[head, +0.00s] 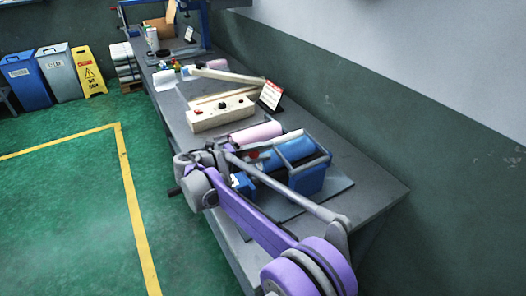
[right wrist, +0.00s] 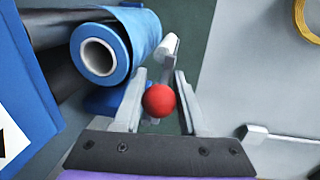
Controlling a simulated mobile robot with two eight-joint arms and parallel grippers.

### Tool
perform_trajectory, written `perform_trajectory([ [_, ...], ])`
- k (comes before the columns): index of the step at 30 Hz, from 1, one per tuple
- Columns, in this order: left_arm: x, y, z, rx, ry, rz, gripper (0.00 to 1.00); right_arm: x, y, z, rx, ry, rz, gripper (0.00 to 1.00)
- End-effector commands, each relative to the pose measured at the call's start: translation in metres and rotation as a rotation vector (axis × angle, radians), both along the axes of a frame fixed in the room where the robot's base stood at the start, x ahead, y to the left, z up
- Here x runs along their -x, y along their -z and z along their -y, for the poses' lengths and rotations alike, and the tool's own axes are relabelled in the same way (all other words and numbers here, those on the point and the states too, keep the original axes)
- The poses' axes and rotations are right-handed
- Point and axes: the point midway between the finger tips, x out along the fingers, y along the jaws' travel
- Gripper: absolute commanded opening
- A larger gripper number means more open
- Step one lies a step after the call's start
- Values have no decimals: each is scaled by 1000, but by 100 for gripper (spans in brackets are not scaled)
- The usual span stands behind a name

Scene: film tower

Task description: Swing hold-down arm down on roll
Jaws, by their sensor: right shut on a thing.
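The blue film roll (head: 292,153) lies in its blue holder (head: 308,183) on the bench. In the right wrist view the roll (right wrist: 140,32) shows its open white core end. A pale hold-down arm (head: 286,138) runs along the far upper side of the roll; I cannot tell whether it touches. The red ball knob (head: 254,155) is at its near end. My right gripper (head: 248,156) reaches in from the left of the roll. In the right wrist view its fingers (right wrist: 160,98) are shut on the red knob (right wrist: 158,100). My left gripper is not in view.
A pink roll (head: 257,133) lies just behind the blue one. The wall is close on the right. The bench's right front corner is clear.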

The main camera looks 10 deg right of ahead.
Motion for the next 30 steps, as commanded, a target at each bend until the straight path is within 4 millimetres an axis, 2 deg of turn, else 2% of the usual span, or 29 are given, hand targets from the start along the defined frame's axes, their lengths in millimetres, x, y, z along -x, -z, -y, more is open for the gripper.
perform_trajectory([
  [5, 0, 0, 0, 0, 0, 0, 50, 0, -1, 0, -1, -1, 0, 0],
  [6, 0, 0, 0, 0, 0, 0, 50, 0, -1, 0, -1, -1, 0, 47],
  [10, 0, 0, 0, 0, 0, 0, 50, 0, -1, 0, -1, -1, 0, 69],
  [23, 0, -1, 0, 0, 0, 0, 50, 0, -1, 0, -6, -1, 11, 69],
  [30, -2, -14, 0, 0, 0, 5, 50, 7, -22, 2, -60, -2, 184, 69],
])
